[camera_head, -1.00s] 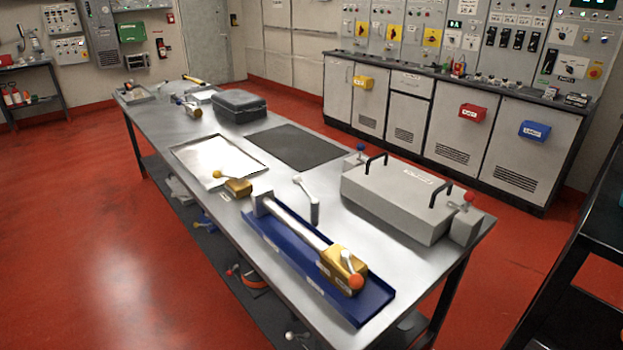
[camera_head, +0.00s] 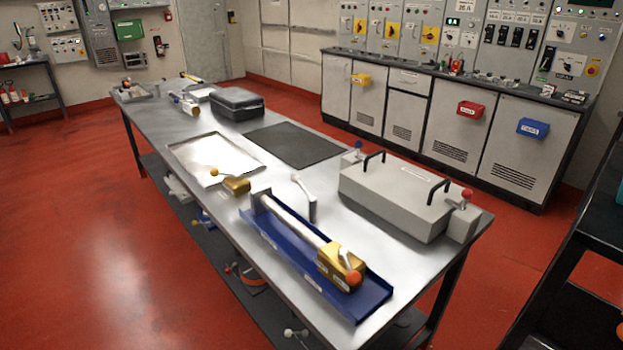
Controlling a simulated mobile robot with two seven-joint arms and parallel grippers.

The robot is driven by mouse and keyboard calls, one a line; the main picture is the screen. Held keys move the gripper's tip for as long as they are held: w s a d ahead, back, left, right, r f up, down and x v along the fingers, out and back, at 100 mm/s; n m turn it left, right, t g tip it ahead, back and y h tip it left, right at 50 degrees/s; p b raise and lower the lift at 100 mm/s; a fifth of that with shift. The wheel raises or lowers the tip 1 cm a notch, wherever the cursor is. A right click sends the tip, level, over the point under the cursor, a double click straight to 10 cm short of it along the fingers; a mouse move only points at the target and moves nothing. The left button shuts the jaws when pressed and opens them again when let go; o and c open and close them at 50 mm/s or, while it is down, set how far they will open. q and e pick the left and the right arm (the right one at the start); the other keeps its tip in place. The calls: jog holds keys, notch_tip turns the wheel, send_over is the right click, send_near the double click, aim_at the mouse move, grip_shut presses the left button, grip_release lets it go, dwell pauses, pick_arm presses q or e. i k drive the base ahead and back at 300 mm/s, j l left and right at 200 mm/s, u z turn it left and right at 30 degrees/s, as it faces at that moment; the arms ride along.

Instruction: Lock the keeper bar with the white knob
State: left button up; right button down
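A grey lever with a white knob (camera_head: 296,178) stands on the metal table, just behind the blue tray (camera_head: 373,297). A long light-coloured bar (camera_head: 293,219) lies along the blue tray. A brass block (camera_head: 338,265) with a short lever and an orange knob (camera_head: 353,278) sits at the bar's near right end. I cannot tell which part is the keeper bar or whether it is locked. Another brass block (camera_head: 236,185) with a yellow knob (camera_head: 214,171) is left of the tray. Neither of my grippers is in view.
A grey case (camera_head: 392,199) with two black handles stands right of the lever, with a red knob (camera_head: 467,194) and a blue knob (camera_head: 358,145) at its ends. A silver tray (camera_head: 213,158), dark mat (camera_head: 290,144) and dark case (camera_head: 237,103) lie farther back. Red floor is open at left.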

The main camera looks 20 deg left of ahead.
aim_at(295, 177)
jog(key=j+z, duration=0.15)
jog(key=z, duration=0.3)
jog(key=j+z, duration=0.15)
jog(key=z, duration=0.25)
jog(key=j+z, duration=0.2)
jog(key=z, duration=0.25)
jog(key=k+j+z, duration=0.2)
jog(key=j, duration=0.15)
jog(key=j+z, duration=0.25)
jog(key=k+j+z, duration=0.2)
jog(key=j, duration=0.15)
jog(key=k+j+z, duration=0.1)
jog(key=k+j, duration=0.2)
jog(key=j, duration=0.15)
jog(key=k+j+z, duration=0.15)
jog(key=k+j, duration=0.15)
jog(key=j, duration=0.1)
